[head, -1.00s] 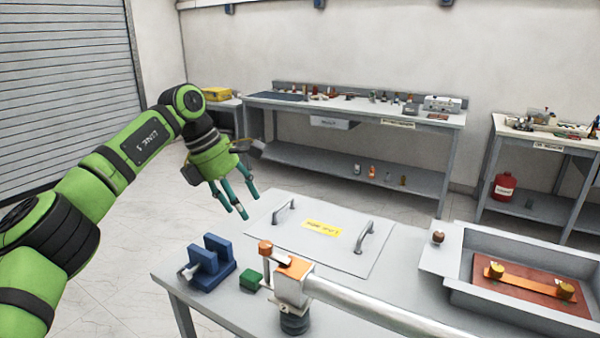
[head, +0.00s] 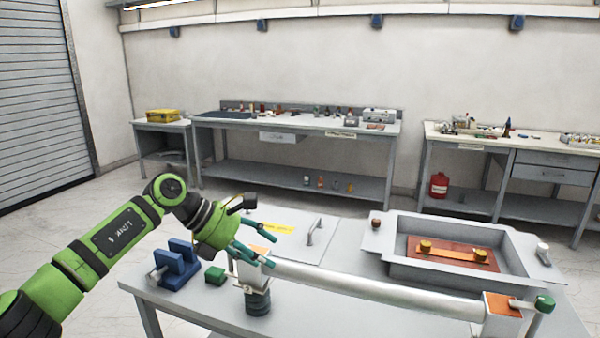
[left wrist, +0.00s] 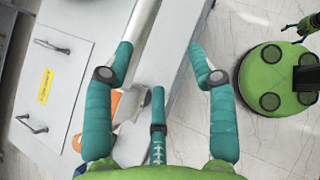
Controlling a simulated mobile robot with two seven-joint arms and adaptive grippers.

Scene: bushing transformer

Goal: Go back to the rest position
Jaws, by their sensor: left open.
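My left gripper (head: 262,246) is open and empty, its teal fingers spread. In the head view it overlaps the left end of a long grey tube (head: 370,288) with an orange-topped end block (head: 262,252). In the left wrist view the open fingers (left wrist: 161,55) hang above the bench, with the tube (left wrist: 146,22) and orange part (left wrist: 103,105) behind them. I cannot tell the gap between them. A green part with dark finger-like ends (left wrist: 303,27) shows at the top right of the left wrist view; its jaws cannot be made out.
The bench holds a blue clamp (head: 173,264), green block (head: 215,275), handled lid (head: 290,237), and grey tray (head: 391,258) containing a brown plate (head: 447,254). A back bench (head: 300,124) and right bench (head: 520,148) stand by the wall. Floor is clear left.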

